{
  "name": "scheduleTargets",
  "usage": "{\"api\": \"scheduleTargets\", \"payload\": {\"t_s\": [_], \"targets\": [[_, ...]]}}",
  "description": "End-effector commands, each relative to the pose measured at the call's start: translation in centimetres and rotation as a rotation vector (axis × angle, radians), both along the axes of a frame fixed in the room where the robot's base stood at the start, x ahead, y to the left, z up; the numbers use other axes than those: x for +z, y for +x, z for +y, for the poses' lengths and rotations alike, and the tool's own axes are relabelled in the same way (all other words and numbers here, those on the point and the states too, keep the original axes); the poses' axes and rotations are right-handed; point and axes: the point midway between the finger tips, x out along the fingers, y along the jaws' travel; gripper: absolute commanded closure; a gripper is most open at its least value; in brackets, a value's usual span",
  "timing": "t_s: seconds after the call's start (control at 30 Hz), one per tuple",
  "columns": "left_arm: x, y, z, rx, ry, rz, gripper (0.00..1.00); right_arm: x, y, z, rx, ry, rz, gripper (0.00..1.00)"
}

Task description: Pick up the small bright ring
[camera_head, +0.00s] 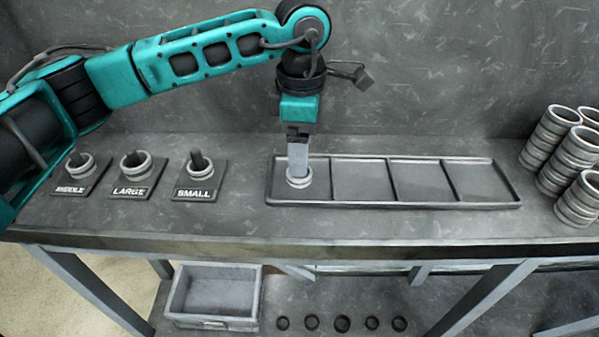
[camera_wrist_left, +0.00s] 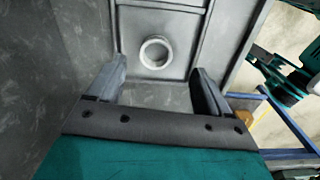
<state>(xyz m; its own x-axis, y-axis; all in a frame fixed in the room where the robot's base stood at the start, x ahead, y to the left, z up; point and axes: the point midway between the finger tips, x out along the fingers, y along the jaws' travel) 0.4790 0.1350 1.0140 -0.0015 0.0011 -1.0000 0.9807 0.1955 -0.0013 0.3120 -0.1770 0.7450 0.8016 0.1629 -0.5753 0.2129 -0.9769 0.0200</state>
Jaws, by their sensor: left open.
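A small bright ring (camera_head: 299,182) lies in the leftmost compartment of a long dark tray (camera_head: 420,204) on the workbench. My left gripper (camera_head: 299,172) points down right above the ring, its fingers hiding part of it. In the left wrist view the ring (camera_wrist_left: 143,53) lies flat on the tray floor, near a divider. My left gripper (camera_wrist_left: 159,82) is open there, its two fingers apart with nothing between them. The ring appears beyond the fingertips, roughly centred on the gap. I cannot tell the exact height left between them.
Posts with rings, labelled MIDDLE (camera_head: 72,190), LARGE (camera_head: 132,192) and SMALL (camera_head: 194,195), stand left of the tray. Stacked rings (camera_head: 560,150) stand at the far right. The other tray compartments look empty. A grey bin (camera_head: 213,321) sits below the bench; a wall stands behind.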

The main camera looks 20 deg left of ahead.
Motion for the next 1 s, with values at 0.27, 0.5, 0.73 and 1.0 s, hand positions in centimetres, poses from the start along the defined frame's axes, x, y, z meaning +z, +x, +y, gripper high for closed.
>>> {"api": "scheduleTargets", "payload": {"t_s": [0.27, 0.5, 0.73, 1.0], "targets": [[-3.0, 0.3, 0.6, 0.002, 0.000, 0.003, 0.20, 0.6, 0.1, 0.0, 0.000, 0.001, -0.003, 0.29], [-5.4, 0.4, 0.6, 0.000, -0.001, -0.001, 0.20, 1.0, 0.5, 0.0, 0.000, 0.001, -0.011, 0.29], [-5.5, 0.4, 0.6, 0.000, -0.002, -0.001, 0.21, 0.9, 0.5, 0.0, 0.000, 0.001, -0.012, 0.29], [-5.5, 0.4, 0.5, 0.000, -0.002, -0.001, 0.47, 0.9, 0.5, 0.0, 0.000, 0.001, -0.012, 0.29]]}}
